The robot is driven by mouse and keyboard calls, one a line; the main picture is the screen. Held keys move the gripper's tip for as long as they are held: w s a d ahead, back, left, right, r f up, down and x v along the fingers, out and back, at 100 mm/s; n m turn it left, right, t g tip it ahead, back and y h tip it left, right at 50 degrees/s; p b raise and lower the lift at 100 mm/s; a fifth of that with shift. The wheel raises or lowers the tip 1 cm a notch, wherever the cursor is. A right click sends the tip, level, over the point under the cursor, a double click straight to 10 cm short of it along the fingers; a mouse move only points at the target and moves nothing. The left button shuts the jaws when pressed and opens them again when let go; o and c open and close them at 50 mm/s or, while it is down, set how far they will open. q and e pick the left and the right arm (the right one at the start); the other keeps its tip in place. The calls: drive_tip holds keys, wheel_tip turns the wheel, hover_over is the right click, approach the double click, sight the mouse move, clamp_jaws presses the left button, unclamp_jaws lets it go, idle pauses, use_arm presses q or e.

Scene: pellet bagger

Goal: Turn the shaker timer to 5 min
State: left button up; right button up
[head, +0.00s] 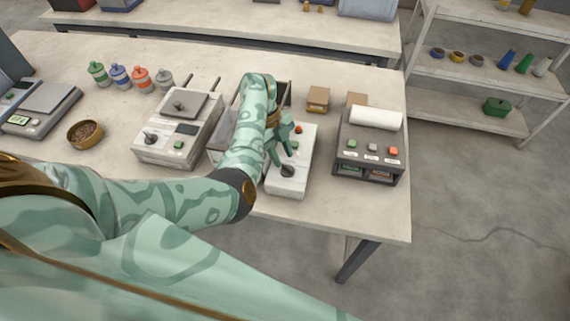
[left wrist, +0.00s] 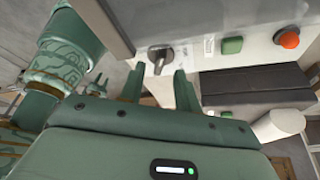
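A dark timer knob (head: 287,171) sits on a pale control box (head: 289,188) with a green button (head: 294,145) and a red button (head: 298,129). In the left wrist view the knob (left wrist: 160,57) is just beyond my left gripper (left wrist: 159,86). That gripper's two fingers are apart and empty, roughly either side of the knob but short of it. Its setting is too small to read. In the head view my left gripper (head: 280,152) hangs over the box. A small green shape (left wrist: 97,82) may be my right gripper; its fingers are unclear.
Left of my arm stands a machine (head: 170,150) with a flat plate and another knob (head: 150,138). A dark unit (head: 368,165) with a white roll stands close at right. A scale (head: 40,110), a bowl (head: 86,134) and several bottles are further left.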

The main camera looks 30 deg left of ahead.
sight(286, 165)
use_arm(q)
drive_tip(key=shift+b+x, duration=0.3)
drive_tip(key=shift+x, duration=1.2)
clamp_jaws()
